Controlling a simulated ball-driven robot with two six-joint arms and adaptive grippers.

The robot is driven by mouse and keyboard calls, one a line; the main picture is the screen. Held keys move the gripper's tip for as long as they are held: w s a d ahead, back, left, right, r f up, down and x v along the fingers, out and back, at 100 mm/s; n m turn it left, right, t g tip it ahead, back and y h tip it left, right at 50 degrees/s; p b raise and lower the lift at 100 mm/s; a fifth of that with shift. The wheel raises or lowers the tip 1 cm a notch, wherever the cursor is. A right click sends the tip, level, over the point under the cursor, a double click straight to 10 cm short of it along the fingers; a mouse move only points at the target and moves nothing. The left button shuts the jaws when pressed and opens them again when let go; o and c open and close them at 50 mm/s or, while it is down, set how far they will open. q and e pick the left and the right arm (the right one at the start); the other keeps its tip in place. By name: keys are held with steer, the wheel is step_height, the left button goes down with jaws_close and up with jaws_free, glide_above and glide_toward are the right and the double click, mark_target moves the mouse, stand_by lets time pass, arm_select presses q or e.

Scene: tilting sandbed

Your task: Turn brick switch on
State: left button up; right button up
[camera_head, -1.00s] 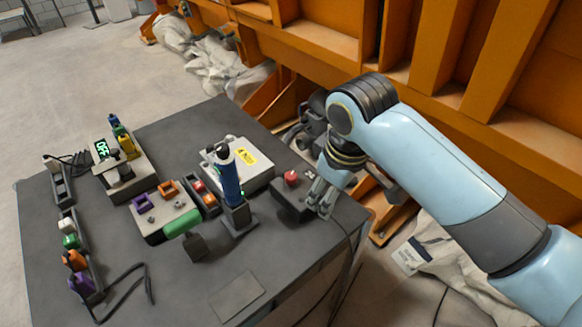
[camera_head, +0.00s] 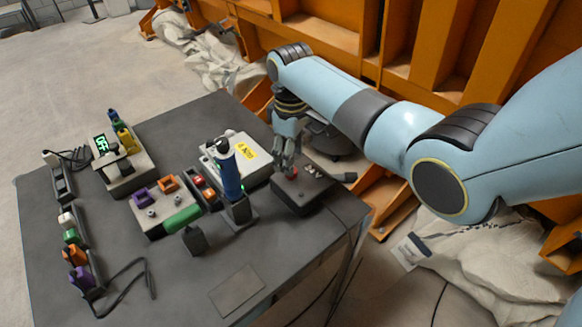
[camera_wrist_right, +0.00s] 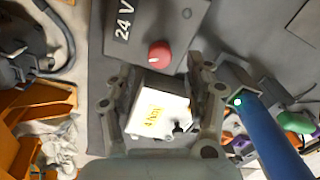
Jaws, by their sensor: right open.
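A device with a lit "OFF" display (camera_head: 101,144) and yellow, green and blue brick-like parts (camera_head: 124,138) stands at the table's far left. I cannot tell for certain which thing is the brick switch. A dark box (camera_head: 301,194) with a red knob (camera_head: 293,173) sits near the table's right edge. In the right wrist view the red knob (camera_wrist_right: 159,54) shows beside "24 V" lettering. My right gripper (camera_head: 287,163) points down close above the knob, open with nothing between its fingers. I cannot tell whether it touches the knob. My left gripper is not in view.
A blue upright handle (camera_head: 230,178) and a white box with a yellow label (camera_head: 245,160) stand left of the gripper. A block with purple and orange parts (camera_head: 161,211) and a plug strip (camera_head: 68,222) lie farther left. The front of the table (camera_head: 190,285) is mostly clear.

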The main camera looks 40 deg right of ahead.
step_height(320, 180, down, 4)
steer(key=shift+f+b, duration=0.1)
steer(key=shift+b, duration=0.2)
jaws_close()
